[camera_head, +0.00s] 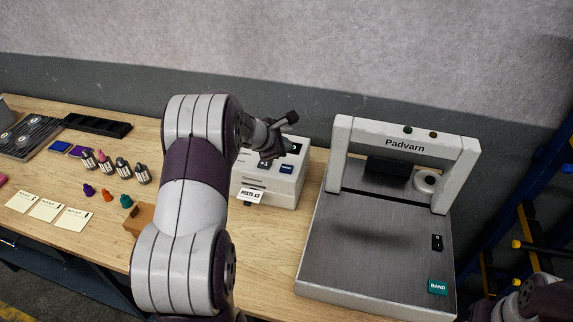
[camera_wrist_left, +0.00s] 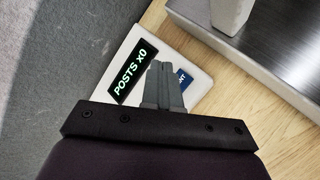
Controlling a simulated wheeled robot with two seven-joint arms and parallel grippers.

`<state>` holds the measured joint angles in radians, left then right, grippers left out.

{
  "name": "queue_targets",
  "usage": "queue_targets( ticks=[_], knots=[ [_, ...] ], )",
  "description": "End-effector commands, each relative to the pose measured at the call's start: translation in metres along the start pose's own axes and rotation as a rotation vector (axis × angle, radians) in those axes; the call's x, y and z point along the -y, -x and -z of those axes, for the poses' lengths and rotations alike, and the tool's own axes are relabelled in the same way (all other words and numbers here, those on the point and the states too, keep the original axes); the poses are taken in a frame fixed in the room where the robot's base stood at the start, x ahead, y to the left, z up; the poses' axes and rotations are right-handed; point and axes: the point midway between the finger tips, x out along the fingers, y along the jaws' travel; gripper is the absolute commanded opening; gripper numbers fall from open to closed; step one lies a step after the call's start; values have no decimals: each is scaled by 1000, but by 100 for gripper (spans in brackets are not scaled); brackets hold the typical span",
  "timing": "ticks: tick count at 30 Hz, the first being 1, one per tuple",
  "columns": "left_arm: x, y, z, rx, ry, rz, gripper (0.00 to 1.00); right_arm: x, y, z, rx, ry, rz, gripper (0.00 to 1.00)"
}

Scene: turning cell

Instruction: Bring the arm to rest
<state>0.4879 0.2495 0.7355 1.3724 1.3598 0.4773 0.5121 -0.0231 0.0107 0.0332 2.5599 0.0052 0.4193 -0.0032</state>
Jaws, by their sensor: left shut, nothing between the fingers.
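My left arm rises through the middle of the head view and bends over toward the back. Its gripper (camera_head: 287,122) is small and partly hidden there, above the white counter box (camera_head: 266,190). In the left wrist view my left gripper (camera_wrist_left: 165,65) has its two grey fingers together with nothing between them. Beyond the fingers lies the top of the box, with a black display reading "POSTS x0" (camera_wrist_left: 133,72) and a blue label (camera_wrist_left: 183,78). A gap between fingers and box cannot be judged. My right gripper is not in view; only part of that arm shows at the lower right.
A grey press marked Padvarn (camera_head: 398,143) stands on the wooden table right of the box. At left are several small bottles (camera_head: 122,167), paper cards (camera_head: 44,210), a black tray (camera_head: 97,124) and an orange-brown block (camera_head: 139,217). A wall runs behind.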

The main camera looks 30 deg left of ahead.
Motion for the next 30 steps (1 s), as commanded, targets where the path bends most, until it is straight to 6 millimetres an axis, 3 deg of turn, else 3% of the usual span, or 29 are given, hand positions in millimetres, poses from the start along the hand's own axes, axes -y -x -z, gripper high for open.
queue_targets(
  ticks=[18, 21, 23, 25, 30],
  knots=[
    [0, -1, 0, 0, -1, 0, 0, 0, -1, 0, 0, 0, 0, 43],
    [5, -1, 4, -13, -93, 17, 0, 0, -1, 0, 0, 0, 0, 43],
    [31, -1, 15, -41, -209, 94, 0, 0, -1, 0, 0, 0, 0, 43],
    [76, 13, 25, -69, -459, 241, 0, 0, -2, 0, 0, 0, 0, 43],
    [199, 80, 11, 39, -1331, 650, 0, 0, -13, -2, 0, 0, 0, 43]
  ],
)
